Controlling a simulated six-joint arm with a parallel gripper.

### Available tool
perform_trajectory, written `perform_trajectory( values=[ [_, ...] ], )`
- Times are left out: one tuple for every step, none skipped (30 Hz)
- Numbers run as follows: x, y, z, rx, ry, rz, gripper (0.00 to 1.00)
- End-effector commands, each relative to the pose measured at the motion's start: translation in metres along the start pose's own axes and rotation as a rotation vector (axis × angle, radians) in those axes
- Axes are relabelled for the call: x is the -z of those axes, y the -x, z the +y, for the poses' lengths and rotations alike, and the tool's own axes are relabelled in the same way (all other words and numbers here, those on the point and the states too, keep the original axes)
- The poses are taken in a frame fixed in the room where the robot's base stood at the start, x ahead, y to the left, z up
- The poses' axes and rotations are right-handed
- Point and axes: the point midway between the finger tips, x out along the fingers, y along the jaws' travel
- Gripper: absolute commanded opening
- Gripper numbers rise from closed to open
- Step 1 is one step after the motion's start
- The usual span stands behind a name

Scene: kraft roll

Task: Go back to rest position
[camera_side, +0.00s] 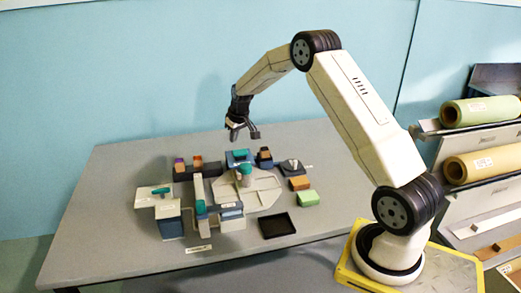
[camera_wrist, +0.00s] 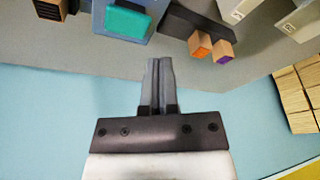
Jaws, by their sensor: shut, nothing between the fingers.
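My gripper (camera_side: 242,133) hangs in the air above the back part of the grey table (camera_side: 110,185), over a group of fixtures. It holds nothing. In the wrist view my gripper (camera_wrist: 159,62) points up the picture with its fingers together. Below it in the side view are a blue block with a teal part (camera_side: 238,157) and a dark rack (camera_side: 197,171) with small orange and purple blocks. The wrist view shows the teal-faced block (camera_wrist: 128,22) and the orange (camera_wrist: 200,43) and purple (camera_wrist: 222,52) block ends beyond the fingertips.
A black tray (camera_side: 277,225), a green block (camera_side: 307,198) and an orange-brown block (camera_side: 299,183) lie on the table's right part. A rack with kraft rolls (camera_side: 484,164) stands at the far right. The table's left side is bare. A blue wall (camera_side: 150,70) is behind.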

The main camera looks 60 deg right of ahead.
Motion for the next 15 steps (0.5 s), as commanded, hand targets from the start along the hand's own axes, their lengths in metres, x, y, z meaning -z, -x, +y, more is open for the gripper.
perform_trajectory(
  values=[
    [-0.005, 0.007, -0.014, 0.003, 0.012, -0.001, 0.00],
    [-0.008, 0.011, -0.021, 0.004, 0.017, -0.003, 0.00],
    [-0.014, 0.016, -0.030, 0.006, 0.024, -0.006, 0.00],
    [-0.018, 0.019, -0.038, 0.007, 0.029, -0.007, 0.00],
    [-0.023, 0.023, -0.045, 0.008, 0.034, -0.008, 0.00],
    [-0.029, 0.028, -0.055, 0.010, 0.042, -0.011, 0.00],
    [-0.035, 0.031, -0.061, 0.012, 0.046, -0.013, 0.00],
    [-0.040, 0.035, -0.068, 0.013, 0.051, -0.014, 0.00],
    [-0.047, 0.040, -0.077, 0.015, 0.058, -0.017, 0.00],
    [-0.053, 0.043, -0.084, 0.017, 0.064, -0.019, 0.00],
    [-0.059, 0.046, -0.090, 0.018, 0.069, -0.020, 0.00],
    [-0.068, 0.051, -0.098, 0.020, 0.076, -0.022, 0.00],
    [-0.074, 0.055, -0.104, 0.021, 0.083, -0.023, 0.00],
    [-0.081, 0.058, -0.110, 0.022, 0.088, -0.025, 0.00],
    [-0.090, 0.062, -0.118, 0.024, 0.095, -0.027, 0.00]
  ],
)
